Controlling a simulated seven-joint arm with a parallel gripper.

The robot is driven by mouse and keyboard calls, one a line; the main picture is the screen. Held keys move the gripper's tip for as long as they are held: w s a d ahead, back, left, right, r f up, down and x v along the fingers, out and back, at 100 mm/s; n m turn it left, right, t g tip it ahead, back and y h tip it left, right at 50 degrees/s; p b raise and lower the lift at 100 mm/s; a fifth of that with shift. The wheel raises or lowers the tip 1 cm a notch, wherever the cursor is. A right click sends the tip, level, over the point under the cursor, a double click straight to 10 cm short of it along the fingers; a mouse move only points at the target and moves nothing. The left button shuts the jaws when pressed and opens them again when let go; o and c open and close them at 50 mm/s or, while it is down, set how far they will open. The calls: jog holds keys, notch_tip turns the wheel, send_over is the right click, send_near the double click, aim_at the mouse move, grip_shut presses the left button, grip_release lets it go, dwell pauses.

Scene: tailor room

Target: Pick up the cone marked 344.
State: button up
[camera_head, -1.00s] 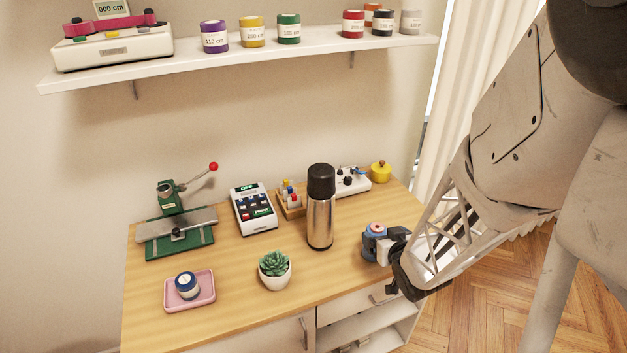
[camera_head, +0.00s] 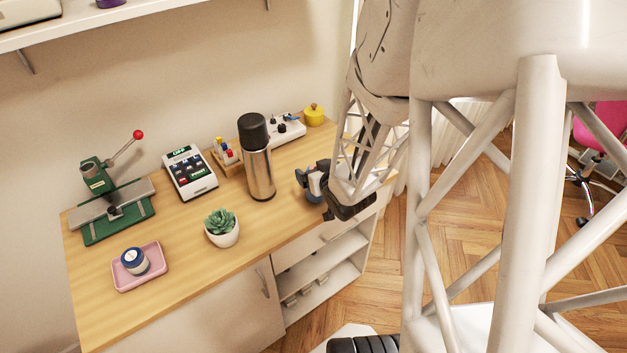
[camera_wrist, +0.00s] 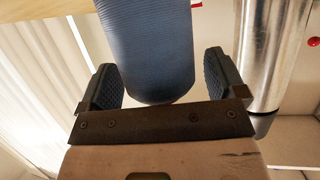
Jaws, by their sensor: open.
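A blue, round-sided thing (camera_wrist: 148,50), probably a thread cone, stands between the two dark fingers of my gripper (camera_wrist: 163,78) in the wrist view. The fingers are open, with a gap visible on both sides of it. No mark can be read on it, so I cannot tell whether it is 344. In the head view my gripper (camera_head: 318,182) is low at the right end of the table, around a bluish thing (camera_head: 313,194) that it mostly hides.
A steel flask (camera_head: 259,172) stands close to the left of my gripper, also in the wrist view (camera_wrist: 268,50). A potted succulent (camera_head: 221,229), a pink tray (camera_head: 153,276) with a navy-and-white item, a keypad device (camera_head: 190,175) and a green press (camera_head: 118,226) share the wooden table (camera_head: 190,265).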

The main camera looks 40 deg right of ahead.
dwell(0.4)
jog(key=c, duration=1.1)
jog(key=shift+r, duration=0.2)
notch_tip(320, 180, up, 10)
jog(key=shift+f, duration=0.15)
dwell(0.4)
